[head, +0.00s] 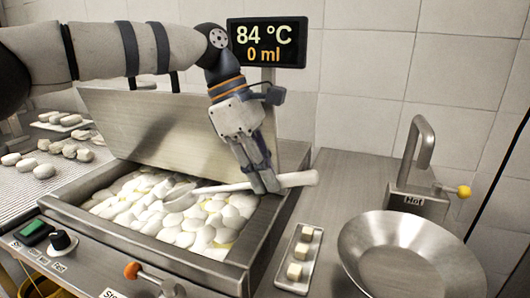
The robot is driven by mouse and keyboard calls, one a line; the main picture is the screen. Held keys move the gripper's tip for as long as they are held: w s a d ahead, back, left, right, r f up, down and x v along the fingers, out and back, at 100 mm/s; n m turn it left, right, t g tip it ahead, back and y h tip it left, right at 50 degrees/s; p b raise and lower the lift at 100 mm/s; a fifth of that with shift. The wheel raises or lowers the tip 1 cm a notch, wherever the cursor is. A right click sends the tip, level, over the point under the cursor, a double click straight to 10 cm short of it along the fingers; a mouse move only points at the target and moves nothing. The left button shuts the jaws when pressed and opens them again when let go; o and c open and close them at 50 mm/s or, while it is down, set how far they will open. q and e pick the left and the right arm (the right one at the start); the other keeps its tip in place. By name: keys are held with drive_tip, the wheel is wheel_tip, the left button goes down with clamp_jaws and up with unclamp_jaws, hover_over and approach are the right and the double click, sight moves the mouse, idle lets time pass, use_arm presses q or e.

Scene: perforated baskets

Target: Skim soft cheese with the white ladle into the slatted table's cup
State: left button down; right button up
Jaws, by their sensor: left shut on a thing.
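The white ladle (298,180) lies nearly level across the right side of the steel vat (255,250). My left gripper (264,184) is shut on its handle near the vat's right rim. The handle end sticks out to the right; the bowl end (183,196) is over the white cheese lumps (150,205) in the vat. I cannot tell if the bowl touches them or holds any. The slatted table (50,186) at the left bears several white lumps. I cannot make out a cup on it. My right gripper is not in view.
A raised steel panel (150,120) stands behind the vat. A tray (290,285) with several pale cubes and a wide steel bowl (395,255) under a tap (421,140) are at the right. A display (266,43) reads 84 °C and 0 ml. An orange-knobbed lever (132,271) is in front.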

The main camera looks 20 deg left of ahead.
use_arm(q)
drive_tip(key=shift+f, duration=3.85)
wheel_tip(320, 180, up, 15)
drive_tip(key=shift+y, duration=1.1)
drive_tip(key=shift+r, duration=0.15)
